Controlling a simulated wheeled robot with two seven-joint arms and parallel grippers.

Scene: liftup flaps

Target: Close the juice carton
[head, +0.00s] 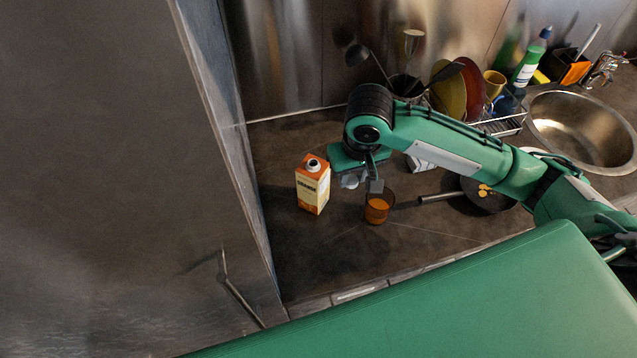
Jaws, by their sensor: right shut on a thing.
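The juice carton (313,190) stands upright on the dark countertop, orange and white. Its spout on top shows a pale ring around a dark centre, and no cap shows on it. My right gripper (362,183) is just right of the carton, between it and a glass of orange juice (378,207). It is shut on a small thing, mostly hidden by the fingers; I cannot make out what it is. The gripper appears apart from the carton. One finger overlaps the glass's rim in the picture; I cannot tell whether they touch. My left gripper is not in view.
A pan (487,196) lies right of the glass, its handle pointing toward it. A dish rack (506,124) with plates and a sink (583,128) are behind on the right. A tall dark cabinet (110,180) fills the left. The countertop (320,250) in front of the carton is clear.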

